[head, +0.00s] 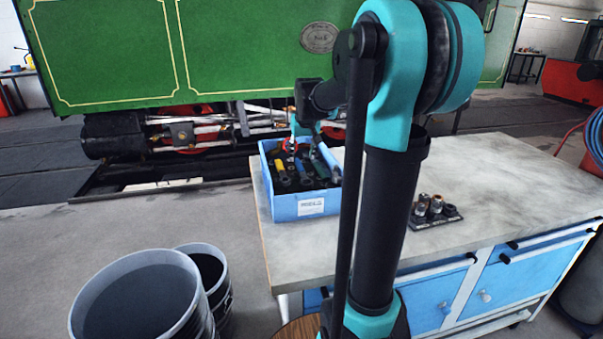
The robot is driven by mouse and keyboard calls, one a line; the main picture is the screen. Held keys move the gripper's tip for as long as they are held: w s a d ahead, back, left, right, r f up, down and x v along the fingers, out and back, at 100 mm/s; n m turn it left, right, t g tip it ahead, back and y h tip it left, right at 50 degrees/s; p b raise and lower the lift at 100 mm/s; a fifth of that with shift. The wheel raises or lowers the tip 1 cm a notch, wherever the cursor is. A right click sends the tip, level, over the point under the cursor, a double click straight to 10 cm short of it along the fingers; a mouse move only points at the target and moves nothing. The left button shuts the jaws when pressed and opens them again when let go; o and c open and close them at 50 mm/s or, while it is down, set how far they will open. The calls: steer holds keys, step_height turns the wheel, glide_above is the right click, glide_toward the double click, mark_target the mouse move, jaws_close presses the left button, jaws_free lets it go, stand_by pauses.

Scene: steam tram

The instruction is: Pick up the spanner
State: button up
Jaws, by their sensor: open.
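A blue bin (305,209) stands on the left end of the workbench and holds several tools with dark, yellow, red and blue parts. I cannot make out for sure which of them is the spanner; the tools are small and overlap. My gripper (301,138) is at the bin's far side, pointing down over the tools. It is small and partly hidden by my own arm, and its jaws are open. I see nothing held in it, and I cannot tell whether its fingers touch any tool.
The workbench top (500,165) is mostly clear to the right, with a small rack of sockets (436,211) near its front edge. Two dark buckets (140,300) stand on the floor at the lower left. A green steam tram (110,50) stands behind the bench.

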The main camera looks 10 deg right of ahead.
mark_target(300, 167)
steer(key=shift+x, duration=2.9)
steer(key=shift+s+a, duration=0.1)
steer(key=shift+c, duration=0.4)
jaws_close()
